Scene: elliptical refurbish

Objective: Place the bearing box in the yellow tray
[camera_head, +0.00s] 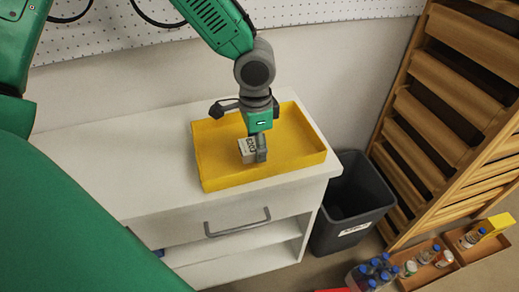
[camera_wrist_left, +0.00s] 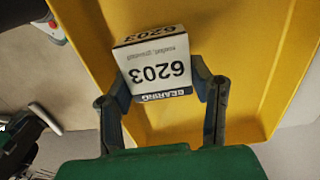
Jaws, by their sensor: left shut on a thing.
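The bearing box (camera_head: 246,150) is a small white carton with dark print. In the left wrist view the box (camera_wrist_left: 158,68) reads "6203" and "BEARING" and sits between the two fingers. My left gripper (camera_head: 259,151) is shut on it. The yellow tray (camera_head: 222,183) lies on the white cabinet top, and the box shows within the tray's outline in the head view. The tray (camera_wrist_left: 270,60) fills much of the wrist view behind the box. I cannot tell whether the box touches the tray floor. My right gripper is not in view.
The white cabinet (camera_head: 150,185) has a drawer with a grey handle (camera_head: 237,224). A dark bin (camera_head: 347,205) stands to its right. A wooden rack (camera_head: 440,110) and boxes of bottles (camera_head: 425,262) are further right. A white pegboard wall is behind.

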